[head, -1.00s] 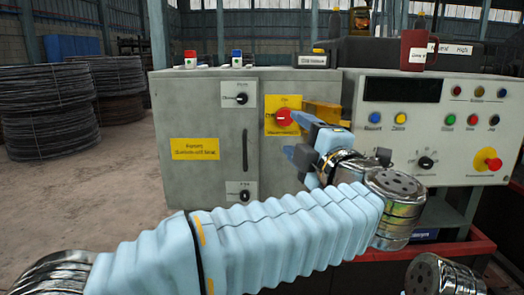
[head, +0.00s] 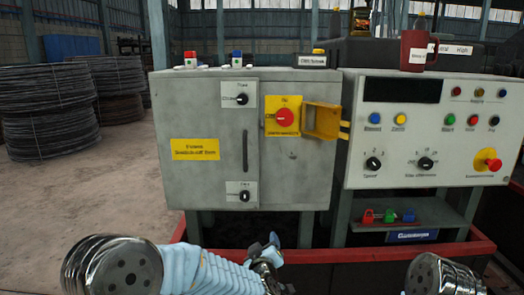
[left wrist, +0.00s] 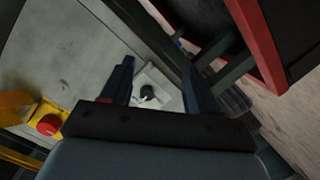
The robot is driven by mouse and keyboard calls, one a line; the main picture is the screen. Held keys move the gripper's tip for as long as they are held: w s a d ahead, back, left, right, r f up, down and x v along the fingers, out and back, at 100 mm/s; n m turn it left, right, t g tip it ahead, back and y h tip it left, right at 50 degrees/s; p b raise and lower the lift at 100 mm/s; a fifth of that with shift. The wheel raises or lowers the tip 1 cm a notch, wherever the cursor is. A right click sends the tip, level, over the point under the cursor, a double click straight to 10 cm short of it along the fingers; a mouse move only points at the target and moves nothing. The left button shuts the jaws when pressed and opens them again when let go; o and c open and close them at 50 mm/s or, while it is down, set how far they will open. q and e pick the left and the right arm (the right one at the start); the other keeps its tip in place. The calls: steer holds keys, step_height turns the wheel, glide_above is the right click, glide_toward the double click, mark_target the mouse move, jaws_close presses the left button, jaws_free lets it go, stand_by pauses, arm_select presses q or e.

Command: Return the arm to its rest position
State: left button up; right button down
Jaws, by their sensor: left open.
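My left gripper (head: 268,252) is low in front of the grey cabinet (head: 205,178), near the red front edge, apart from the cabinet's controls. In the left wrist view its two dark fingers (left wrist: 157,84) are spread with nothing between them. My left arm comes in from the bottom left, bent, with its pale blue sleeve partly cut off by the frame. The red rotary switch (head: 284,118) on its yellow plate stands clear of the gripper, and its yellow hinged cover (head: 322,121) is swung open to the right. My right gripper is out of view.
The control console (head: 430,145) with buttons and dials stands at right. Several small padlocks (head: 388,216) sit on the shelf below it. The red rim (head: 350,254) runs across below the cabinet. Coiled wire (head: 60,110) stands at left; the floor before it is clear.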

arm_select(q)
steer(key=s+a+f+m+g+h, duration=0.1)
steer(key=s+a+f+g, duration=0.15)
steer(key=f, duration=0.45)
steer(key=s+a+f+m+g, duration=0.1)
steer(key=s+a+f+g, duration=0.15)
steer(key=f, duration=0.55)
steer(key=s+a+f+m+g+h, duration=0.1)
steer(key=s+a+f+g, duration=0.2)
steer(key=s+f, duration=0.4)
steer(key=s+a+f+m+g, duration=0.1)
steer(key=s+a+f+g, duration=0.15)
steer(key=s+f, duration=0.45)
steer(key=s+a+f+m+g+h, duration=0.1)
steer(key=s+f+g, duration=0.3)
steer(key=s, duration=1)
steer(key=shift+a+f, duration=0.15)
steer(key=shift+a, duration=0.3)
steer(key=shift+w, duration=0.1)
